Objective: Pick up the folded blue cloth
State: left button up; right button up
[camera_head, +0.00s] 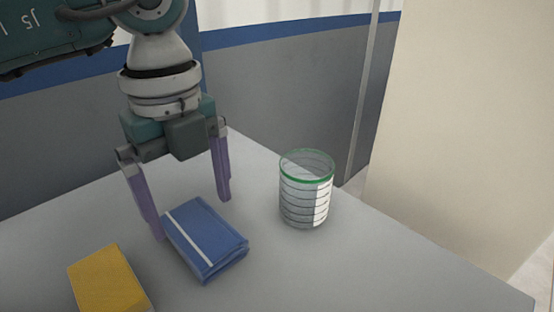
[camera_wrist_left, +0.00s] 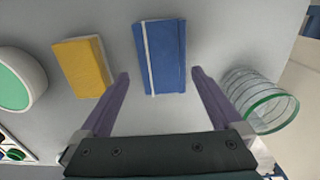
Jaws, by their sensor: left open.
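The folded blue cloth (camera_head: 207,240) with a white stripe lies flat on the table in the head view. It also shows in the left wrist view (camera_wrist_left: 168,58), in front of and between the lines of the two fingers. My left gripper (camera_head: 190,215) is open and empty, with its purple fingers pointing down above and just behind the cloth. The left wrist view shows the same two fingers (camera_wrist_left: 160,78) spread apart, wider than the cloth. I cannot see contact between the fingers and the cloth. My right gripper is not in view.
A clear ribbed glass (camera_head: 305,190) with a green rim stands right of the cloth. A yellow block (camera_head: 108,281) lies left of it. The wrist view also shows a round white and green container (camera_wrist_left: 18,80) farther left. The table's edge runs behind the glass.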

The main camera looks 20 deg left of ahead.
aim_at(200, 228)
pick_arm(q)
jog(key=f, duration=0.5)
jog(key=shift+w+a+f+b, duration=0.1)
jog(key=shift+w+b, duration=0.15)
jog(key=shift+b, duration=0.15)
jog(key=c, duration=1.1)
notch_tip(200, 228, up, 20)
jog(key=p, duration=0.3)
